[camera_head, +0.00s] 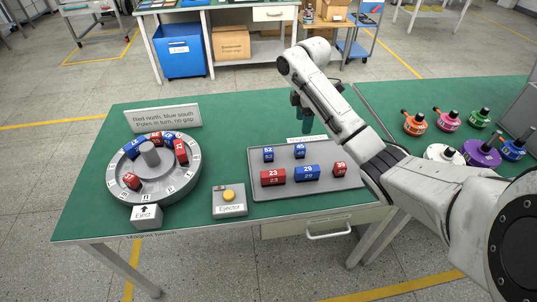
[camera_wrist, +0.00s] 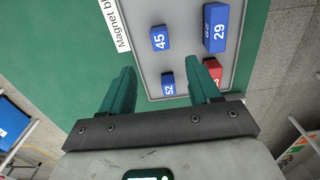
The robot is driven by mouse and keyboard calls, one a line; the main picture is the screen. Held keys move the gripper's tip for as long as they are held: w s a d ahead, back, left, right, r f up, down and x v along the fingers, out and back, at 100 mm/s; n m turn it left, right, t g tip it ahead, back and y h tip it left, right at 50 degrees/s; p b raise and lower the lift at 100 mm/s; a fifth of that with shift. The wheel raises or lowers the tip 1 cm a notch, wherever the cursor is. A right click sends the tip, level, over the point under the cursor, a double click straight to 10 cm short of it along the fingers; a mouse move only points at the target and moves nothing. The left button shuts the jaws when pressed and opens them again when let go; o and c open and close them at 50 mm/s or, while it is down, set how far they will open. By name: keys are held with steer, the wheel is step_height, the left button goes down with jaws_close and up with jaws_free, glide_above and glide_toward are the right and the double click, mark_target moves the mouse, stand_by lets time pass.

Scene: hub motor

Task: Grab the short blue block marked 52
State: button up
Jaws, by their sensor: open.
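The short blue block marked 52 (camera_head: 268,154) stands at the back left of the grey tray (camera_head: 310,193). In the wrist view, block 52 (camera_wrist: 168,84) shows in the gap between my two green fingers, closer to the right one. My gripper (camera_head: 303,118) is open and empty, behind and above the tray's back edge; it also shows in the wrist view (camera_wrist: 160,68). I cannot tell its exact height above the block.
The tray also holds short blue block 45 (camera_head: 299,151), longer red block 23 (camera_head: 273,177), longer blue block 29 (camera_head: 307,173) and short red block 39 (camera_head: 340,169). A round grey fixture (camera_head: 153,191) with several blocks and an ejector box (camera_head: 229,200) stand to the left.

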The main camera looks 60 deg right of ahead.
glide_above(268, 150)
steer(key=f, duration=0.1)
step_height(268, 150, down, 11)
steer(key=shift+r, duration=0.15)
stand_by(0.7)
steer(key=shift+c, duration=0.2)
steer(key=shift+d+r, duration=0.1)
steer(key=c, duration=1.1)
